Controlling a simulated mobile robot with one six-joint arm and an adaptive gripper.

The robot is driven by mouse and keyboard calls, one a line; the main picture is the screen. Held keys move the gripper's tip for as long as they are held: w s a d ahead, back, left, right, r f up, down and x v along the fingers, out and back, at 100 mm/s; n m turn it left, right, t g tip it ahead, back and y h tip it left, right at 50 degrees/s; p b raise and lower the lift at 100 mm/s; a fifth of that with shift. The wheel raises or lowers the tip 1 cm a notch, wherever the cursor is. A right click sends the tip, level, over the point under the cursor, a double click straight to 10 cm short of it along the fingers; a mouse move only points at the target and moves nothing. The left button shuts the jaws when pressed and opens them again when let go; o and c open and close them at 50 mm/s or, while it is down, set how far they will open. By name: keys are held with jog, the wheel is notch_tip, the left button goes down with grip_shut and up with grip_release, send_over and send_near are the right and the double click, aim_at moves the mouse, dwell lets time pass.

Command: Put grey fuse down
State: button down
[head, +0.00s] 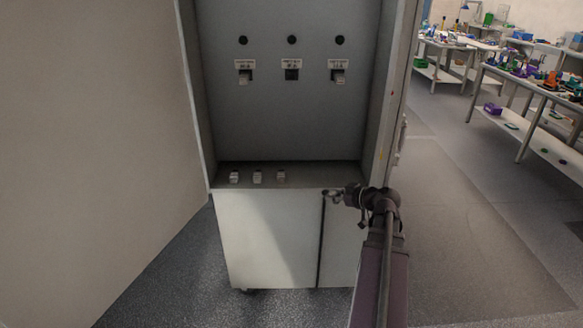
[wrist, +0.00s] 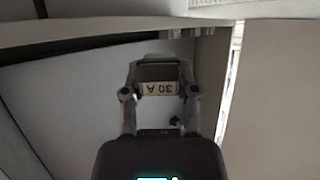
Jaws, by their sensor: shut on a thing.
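My gripper (wrist: 158,85) is shut on a grey fuse (wrist: 158,72) with a pale label reading 30 A, upside down in the wrist view. In the head view my gripper (head: 334,197) is at the front edge of the cabinet ledge (head: 310,178), right of the fuses standing there. The held fuse is too small to make out in that view. Three small light fuses, left (head: 234,177), middle (head: 257,177) and right (head: 281,176), stand in a row on the ledge.
The back panel has three labelled holders, left (head: 244,72), middle (head: 291,70) and right (head: 338,72); the middle one looks dark and empty. An open door (head: 398,110) borders the cabinet on the right. The ledge looks clear right of the row.

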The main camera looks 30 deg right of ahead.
jog(key=shift+w+a+r+p, duration=0.1)
jog(key=shift+a+r+p, duration=0.15)
jog(key=shift+r+p, duration=0.25)
jog(key=shift+a+r+p, duration=0.2)
jog(key=shift+r+p, duration=0.1)
jog(key=shift+r, duration=0.4)
jog(key=shift+w+a+r+p, duration=0.1)
jog(key=shift+a+r+p, duration=0.15)
jog(key=shift+r+p, duration=0.25)
jog(key=shift+r, duration=0.1)
jog(key=b, duration=0.2)
send_over(308, 179)
jog(key=s, duration=0.3)
jog(key=shift+w+a+f, duration=0.15)
jog(key=shift+w+f, duration=0.1)
jog(key=shift+f, duration=0.4)
jog(key=shift+w, duration=0.5)
jog(key=shift+w+d+f+b, duration=0.2)
jog(key=shift+w+f+b, duration=0.45)
jog(key=shift+w+f, duration=0.25)
jog(key=shift+s+f+b, duration=0.1)
jog(key=shift+f+b, duration=0.9)
jog(key=shift+f, duration=0.1)
